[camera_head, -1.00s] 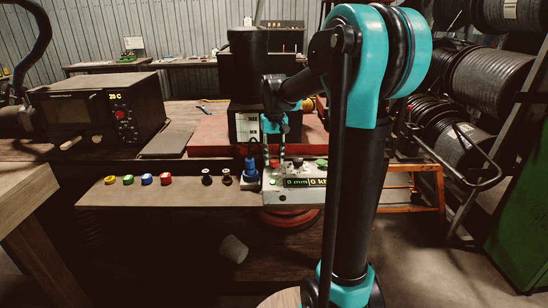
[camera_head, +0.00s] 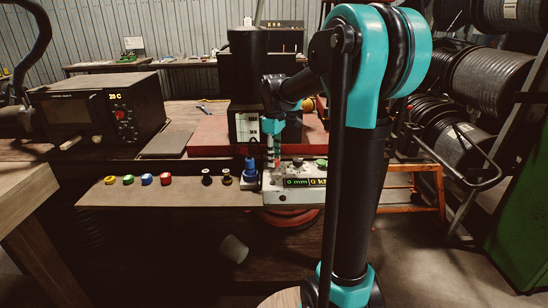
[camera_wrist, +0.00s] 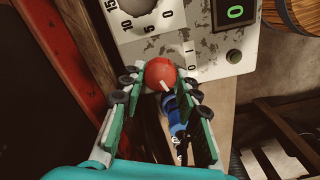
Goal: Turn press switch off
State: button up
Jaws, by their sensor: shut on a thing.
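The press control box (camera_head: 292,196) is a worn white panel with a lit display reading 0 mm and 0 kN. In the wrist view its panel (camera_wrist: 216,34) carries a red round switch knob (camera_wrist: 161,73) with a white pointer line, and small 0 and I marks beside it. My gripper (camera_wrist: 160,86) is shut on the red knob, with its finger pads at the knob's left and right sides. In the head view my gripper (camera_head: 273,160) points down at the box's left end. The knob is hard to make out there.
A blue plug (camera_head: 250,168) stands just left of the box; it also shows below the knob in the wrist view (camera_wrist: 176,116). A grey dial (camera_wrist: 138,5) and red press frame (camera_wrist: 78,50) are close by. Several coloured buttons (camera_head: 147,179) line the shelf left. A green button (camera_head: 321,163) sits right.

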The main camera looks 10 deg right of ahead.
jog(key=n, duration=0.5)
dwell(0.6)
jog(key=o, duration=1.2)
jog(key=shift+c, duration=0.2)
notch_tip(320, 180, up, 12)
